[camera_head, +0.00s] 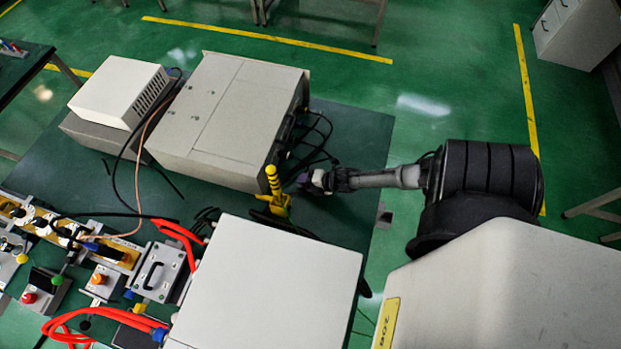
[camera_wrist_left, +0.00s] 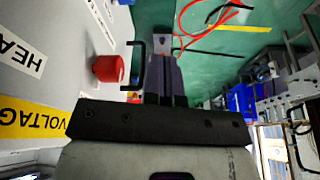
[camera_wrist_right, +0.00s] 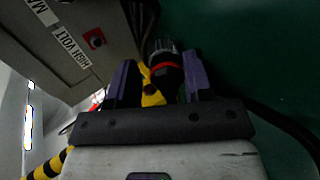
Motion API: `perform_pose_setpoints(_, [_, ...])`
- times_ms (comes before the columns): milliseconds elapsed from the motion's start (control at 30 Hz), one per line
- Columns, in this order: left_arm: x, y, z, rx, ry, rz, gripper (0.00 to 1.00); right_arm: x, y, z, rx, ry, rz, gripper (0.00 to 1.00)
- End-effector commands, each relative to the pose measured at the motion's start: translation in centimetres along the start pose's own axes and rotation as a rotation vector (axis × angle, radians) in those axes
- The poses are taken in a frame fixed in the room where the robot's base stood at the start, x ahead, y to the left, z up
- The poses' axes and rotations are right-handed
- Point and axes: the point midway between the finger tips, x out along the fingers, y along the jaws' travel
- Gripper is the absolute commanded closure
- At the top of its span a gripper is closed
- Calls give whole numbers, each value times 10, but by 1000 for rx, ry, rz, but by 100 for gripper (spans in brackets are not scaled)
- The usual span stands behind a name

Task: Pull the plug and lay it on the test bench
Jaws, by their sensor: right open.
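A dark round piece with a red ring, which looks like the plug (camera_wrist_right: 165,66), shows in the right wrist view, with a yellow part beside it. My right gripper (camera_wrist_right: 160,82) is open, with one finger on either side of the plug; I cannot tell whether they touch it. In the head view my right gripper (camera_head: 312,181) is beside the large grey box, and the plug cannot be made out. The test bench (camera_head: 345,140) is dark green. My left gripper (camera_wrist_left: 166,75) is shut and looks empty, near a panel with a red button (camera_wrist_left: 108,69).
A yellow post (camera_head: 274,187) stands close to my right gripper. Black cables (camera_head: 312,140) hang beside the large grey box (camera_head: 230,110). A white cabinet (camera_head: 265,290) is in front. Red cables and small devices crowd the left. Bare bench shows at the right.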

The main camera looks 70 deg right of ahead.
Motion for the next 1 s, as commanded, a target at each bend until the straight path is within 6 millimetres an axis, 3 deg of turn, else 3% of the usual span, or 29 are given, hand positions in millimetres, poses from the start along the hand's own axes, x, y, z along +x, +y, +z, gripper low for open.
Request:
perform_pose_setpoints(33, [1,0,0,-1,0,0,100,-4,-10,1,0,-6,-22,38])
perform_pose_setpoints(100, [0,0,0,0,0,0,100,-10,-11,1,0,-5,-24,38])
perform_pose_setpoints(700, [-15,-4,-4,13,-2,-11,100,-112,-2,0,-1,-1,-6,38])
perform_pose_setpoints(1000, [-16,-4,-4,11,-2,-9,100,-136,0,1,0,-1,-2,38])
